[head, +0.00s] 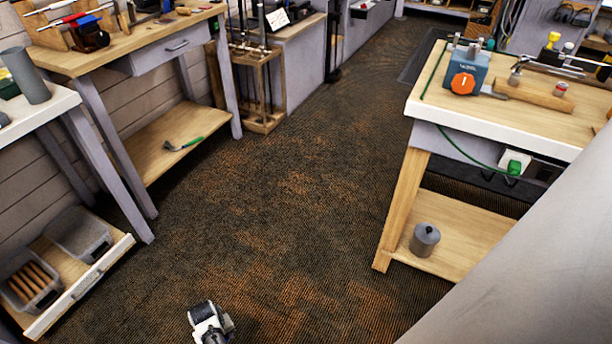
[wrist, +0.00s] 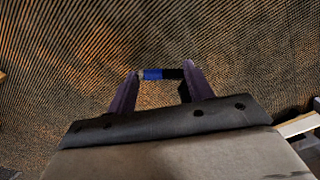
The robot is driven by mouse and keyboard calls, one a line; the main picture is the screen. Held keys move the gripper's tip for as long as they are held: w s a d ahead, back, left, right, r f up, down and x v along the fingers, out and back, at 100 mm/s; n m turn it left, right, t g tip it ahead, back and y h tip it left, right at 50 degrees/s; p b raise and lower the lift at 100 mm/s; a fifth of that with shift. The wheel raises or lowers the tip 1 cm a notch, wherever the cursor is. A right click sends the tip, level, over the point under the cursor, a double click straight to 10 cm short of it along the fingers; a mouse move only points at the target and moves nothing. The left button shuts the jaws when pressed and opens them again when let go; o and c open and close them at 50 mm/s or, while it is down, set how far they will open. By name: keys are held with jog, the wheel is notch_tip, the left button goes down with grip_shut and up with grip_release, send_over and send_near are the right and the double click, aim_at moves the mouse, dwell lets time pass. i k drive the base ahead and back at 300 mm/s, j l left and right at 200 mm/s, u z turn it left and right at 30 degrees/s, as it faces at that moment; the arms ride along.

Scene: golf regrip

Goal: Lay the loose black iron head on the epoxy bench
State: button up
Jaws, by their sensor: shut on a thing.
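My gripper (wrist: 161,76) has its two purple fingers on either side of a short blue-and-black piece (wrist: 153,74) with a greyish left end, held above the dark ribbed carpet. A black part beside the right finger seems to belong to it; I cannot tell its full shape or whether it is the iron head. In the head view part of my arm shows at the bottom edge, and the held piece cannot be made out. No bench is labelled as the epoxy bench. A pale-edged wooden bench (head: 425,97) stands at right, and a wooden bench (head: 100,57) at left.
The right bench carries a blue box with an orange knob (head: 463,83); a grey canister (head: 424,240) stands on its lower shelf. A green-handled tool (head: 183,145) lies on the left bench's shelf. The carpet (head: 290,200) between is clear.

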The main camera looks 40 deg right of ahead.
aim_at(551, 88)
jog(key=z, duration=1.15)
